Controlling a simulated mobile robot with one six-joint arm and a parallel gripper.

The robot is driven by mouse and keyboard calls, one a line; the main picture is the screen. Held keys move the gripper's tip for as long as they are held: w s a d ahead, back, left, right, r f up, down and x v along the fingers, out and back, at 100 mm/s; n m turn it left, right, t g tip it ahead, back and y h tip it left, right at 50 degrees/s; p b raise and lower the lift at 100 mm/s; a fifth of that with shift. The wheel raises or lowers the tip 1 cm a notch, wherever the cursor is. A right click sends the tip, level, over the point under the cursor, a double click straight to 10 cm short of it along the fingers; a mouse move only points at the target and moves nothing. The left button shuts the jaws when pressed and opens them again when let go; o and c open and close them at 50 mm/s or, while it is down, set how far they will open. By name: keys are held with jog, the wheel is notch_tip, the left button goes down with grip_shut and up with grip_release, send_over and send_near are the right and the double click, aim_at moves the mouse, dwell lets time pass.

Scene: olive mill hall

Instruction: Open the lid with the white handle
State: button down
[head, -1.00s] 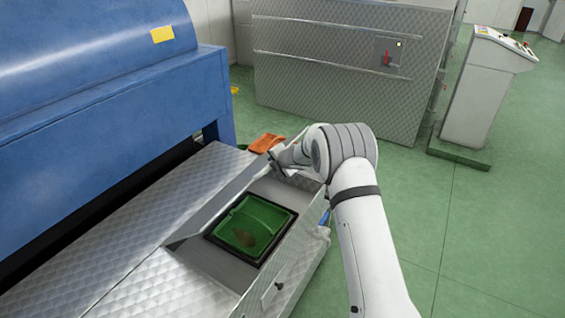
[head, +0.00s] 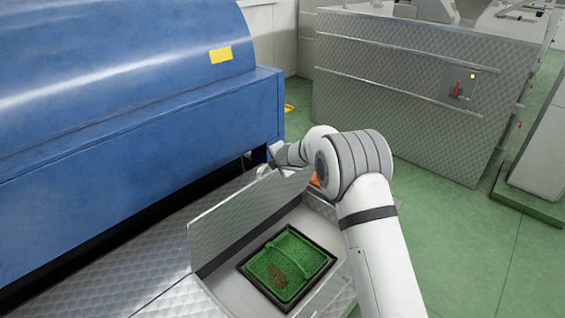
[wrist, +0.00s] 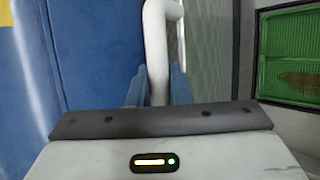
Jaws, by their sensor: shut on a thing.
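The lid (head: 245,222) is a quilted metal panel, standing steeply tilted up over the open compartment in the head view. Its inner face also shows in the wrist view (wrist: 208,50). The white handle (wrist: 157,45) is a bent bar that runs down between the blue fingers of my gripper (wrist: 156,88). The gripper is shut on the handle. In the head view my gripper (head: 268,163) is at the lid's far upper end, and the handle is mostly hidden there.
A green tray (head: 308,258) with a brown heap sits in a dark frame inside the compartment. A big blue machine (head: 130,130) stands close on the left. A quilted metal cabinet (head: 400,85) stands behind. Green floor (head: 450,240) is free on the right.

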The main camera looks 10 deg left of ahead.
jog(key=shift+f, duration=0.1)
dwell(0.3)
jog(key=c, duration=1.5)
grip_release()
jog(key=shift+s+a, duration=0.1)
jog(key=shift+a, duration=0.05)
jog(key=shift+o, duration=0.9)
jog(key=b+v, duration=0.2)
jog(key=v, duration=0.6)
jog(key=shift+c, duration=0.4)
